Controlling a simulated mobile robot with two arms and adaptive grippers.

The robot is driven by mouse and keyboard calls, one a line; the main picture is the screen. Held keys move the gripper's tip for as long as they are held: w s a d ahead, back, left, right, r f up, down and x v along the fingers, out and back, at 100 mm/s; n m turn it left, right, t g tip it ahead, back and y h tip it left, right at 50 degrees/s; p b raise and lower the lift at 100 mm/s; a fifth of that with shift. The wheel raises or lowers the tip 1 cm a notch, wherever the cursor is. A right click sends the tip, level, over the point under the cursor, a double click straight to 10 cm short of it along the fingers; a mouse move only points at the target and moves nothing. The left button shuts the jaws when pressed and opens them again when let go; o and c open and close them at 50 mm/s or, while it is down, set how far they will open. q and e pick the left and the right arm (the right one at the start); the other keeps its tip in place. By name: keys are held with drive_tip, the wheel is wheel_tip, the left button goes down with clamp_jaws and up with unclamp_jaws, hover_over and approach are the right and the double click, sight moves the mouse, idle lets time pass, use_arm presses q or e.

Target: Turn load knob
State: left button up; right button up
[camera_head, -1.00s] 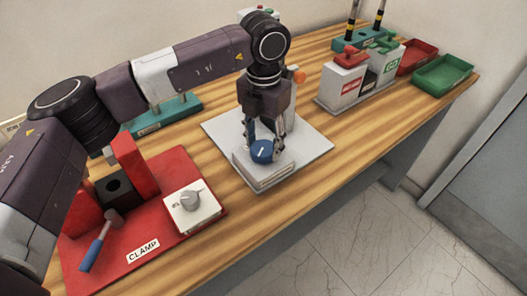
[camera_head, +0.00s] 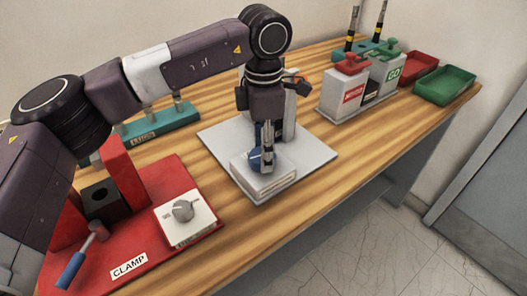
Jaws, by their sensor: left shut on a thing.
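The load knob (camera_head: 254,161) is a blue dial on top of a low white box (camera_head: 264,184) at the front of a grey base plate (camera_head: 215,141). My left gripper (camera_head: 262,160) points straight down over the box and is shut on the knob. Its fingers cover much of the knob, so the white pointer mark is hidden. My right gripper is out of view.
A red clamp fixture (camera_head: 160,238) with a grey knob (camera_head: 183,211) and a blue-handled lever (camera_head: 72,270) lies at the left. Red-handled and green-handled boxes (camera_head: 345,90), a red tray (camera_head: 417,66) and a green tray (camera_head: 445,84) stand at the right. Bare wood lies between.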

use_arm(q)
drive_tip(key=shift+r+m, duration=0.1)
drive_tip(key=shift+m, duration=0.2)
drive_tip(key=o, duration=1.2)
drive_tip(key=shift+c, duration=0.2)
wheel_tip(320, 180, up, 12)
